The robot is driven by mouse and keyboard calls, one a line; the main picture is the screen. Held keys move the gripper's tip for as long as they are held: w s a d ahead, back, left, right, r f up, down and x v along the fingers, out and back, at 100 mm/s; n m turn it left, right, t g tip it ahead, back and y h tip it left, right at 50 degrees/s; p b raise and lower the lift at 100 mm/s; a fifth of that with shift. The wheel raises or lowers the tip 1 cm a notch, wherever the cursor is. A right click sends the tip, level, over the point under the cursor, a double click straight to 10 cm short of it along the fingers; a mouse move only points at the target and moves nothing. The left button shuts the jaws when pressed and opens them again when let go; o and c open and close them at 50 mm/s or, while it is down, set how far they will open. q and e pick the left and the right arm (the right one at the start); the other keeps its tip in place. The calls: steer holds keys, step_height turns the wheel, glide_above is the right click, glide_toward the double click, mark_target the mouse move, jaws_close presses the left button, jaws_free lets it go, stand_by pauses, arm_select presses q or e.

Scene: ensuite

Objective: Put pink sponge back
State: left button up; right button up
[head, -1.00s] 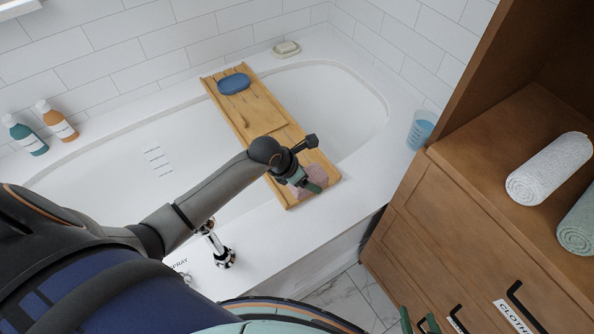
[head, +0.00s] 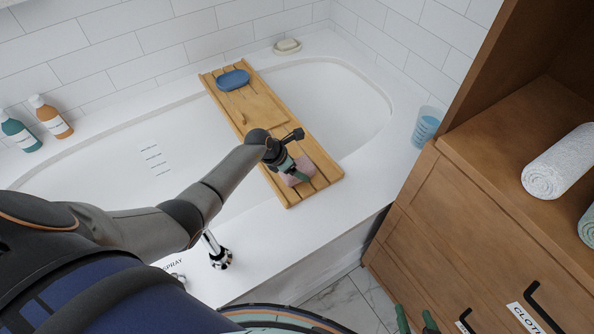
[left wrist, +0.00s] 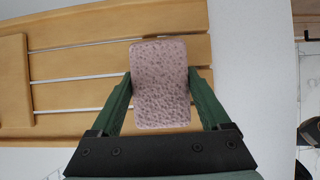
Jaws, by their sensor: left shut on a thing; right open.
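The pink sponge (head: 289,179) is at the near end of the wooden bath tray (head: 326,178). My left gripper (head: 298,171) is shut on it. In the left wrist view, the speckled pink sponge (left wrist: 161,85) sits between the two green fingers of my left gripper (left wrist: 160,80), with the tray slats (left wrist: 80,65) behind it. I cannot tell for sure whether the sponge touches the tray or hangs just above it. My right gripper (head: 416,320) shows only by its green fingers at the bottom edge, apart and empty.
A blue soap or dish (head: 233,80) lies on the tray's far end. A soap dish (head: 287,46) and a blue cup (head: 425,127) stand on the tub rim. Two bottles (head: 50,117) stand at left. A wooden cabinet (head: 480,215) with towels (head: 560,165) fills the right. A chrome tap (head: 218,252) is near my arm.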

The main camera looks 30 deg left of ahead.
arm_select(q)
steer(key=shift+f, duration=0.15)
steer(key=o, duration=1)
steer(key=shift+f, duration=0.1)
